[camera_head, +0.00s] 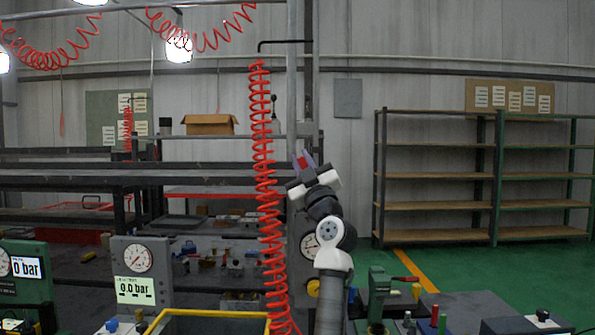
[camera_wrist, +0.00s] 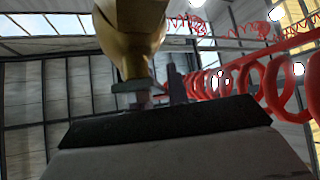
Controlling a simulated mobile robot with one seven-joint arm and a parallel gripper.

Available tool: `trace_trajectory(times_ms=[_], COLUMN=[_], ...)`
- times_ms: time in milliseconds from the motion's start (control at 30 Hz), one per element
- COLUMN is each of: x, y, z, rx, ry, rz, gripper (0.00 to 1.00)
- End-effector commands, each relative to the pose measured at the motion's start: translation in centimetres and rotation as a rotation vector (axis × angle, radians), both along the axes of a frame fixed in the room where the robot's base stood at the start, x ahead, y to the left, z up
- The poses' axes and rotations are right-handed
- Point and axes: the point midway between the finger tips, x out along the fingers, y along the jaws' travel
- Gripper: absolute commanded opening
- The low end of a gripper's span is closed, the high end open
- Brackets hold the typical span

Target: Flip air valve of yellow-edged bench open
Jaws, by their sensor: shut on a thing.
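My gripper (camera_head: 303,161) is raised beside a grey vertical pipe (camera_head: 291,80) in the head view. Its fingers are shut on a small red piece (camera_head: 302,162), which looks like the air valve's handle. In the wrist view a brass-coloured body (camera_wrist: 135,35), probably the valve, fills the top centre, just beyond my gripper (camera_wrist: 150,90). The fingers are dim there, and their contact with the handle is hard to make out. The yellow-edged bench (camera_head: 215,312) shows at the bottom of the head view, mostly cut off.
A red coiled hose (camera_head: 265,170) hangs just left of my arm; it also shows at the right of the wrist view (camera_wrist: 270,85). Gauge panels (camera_head: 135,270) stand at lower left. A green vise (camera_head: 378,290) stands at lower right. Empty shelves (camera_head: 435,175) are behind.

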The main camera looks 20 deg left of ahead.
Motion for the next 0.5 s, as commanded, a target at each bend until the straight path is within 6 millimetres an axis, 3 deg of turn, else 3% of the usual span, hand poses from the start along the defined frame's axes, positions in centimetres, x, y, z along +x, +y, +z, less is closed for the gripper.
trace_trajectory(times_ms=[500], x=[0.22], y=[-0.47], z=[0.15], rx=[0.076], ry=[0.025], rz=[-0.001], gripper=[0.00])
